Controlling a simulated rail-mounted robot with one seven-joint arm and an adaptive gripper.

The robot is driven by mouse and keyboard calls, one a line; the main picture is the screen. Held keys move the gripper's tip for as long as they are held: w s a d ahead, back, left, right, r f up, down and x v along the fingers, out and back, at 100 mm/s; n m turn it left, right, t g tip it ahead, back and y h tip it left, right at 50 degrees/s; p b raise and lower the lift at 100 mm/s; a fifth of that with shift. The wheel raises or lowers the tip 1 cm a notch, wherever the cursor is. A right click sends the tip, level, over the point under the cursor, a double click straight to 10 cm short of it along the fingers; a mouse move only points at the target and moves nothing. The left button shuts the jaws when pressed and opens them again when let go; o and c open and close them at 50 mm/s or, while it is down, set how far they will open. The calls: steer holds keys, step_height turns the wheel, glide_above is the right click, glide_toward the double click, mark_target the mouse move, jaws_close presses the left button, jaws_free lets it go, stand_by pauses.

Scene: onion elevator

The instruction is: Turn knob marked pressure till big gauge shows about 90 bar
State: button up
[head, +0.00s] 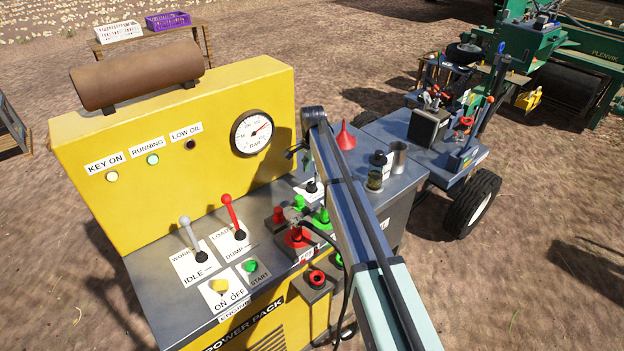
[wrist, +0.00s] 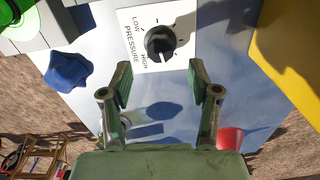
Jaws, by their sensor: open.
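The black pressure knob (wrist: 160,42) sits on a white plate marked LOW, HIGH and PRESSURE in the wrist view. In the head view the knob (head: 311,187) is on the bench of the yellow power pack, beside my arm. My gripper (wrist: 160,76) is open and empty; the knob appears just beyond the gap between its fingertips, apart from them. The gripper's end (head: 304,163) is partly hidden by my arm in the head view.
Red and green hose couplings (head: 298,237) stand left of my arm. Grey and red levers (head: 232,215) rise from the bench. A red funnel (head: 345,137), dark bottle (head: 376,171) and metal cup (head: 398,158) stand right of my arm. A blue cap (wrist: 68,70) lies left of the knob in the wrist view.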

mark_target(312, 183)
steer(key=shift+f+p, duration=0.5)
steer(key=shift+f, duration=1.9)
steer(key=c, duration=1.2)
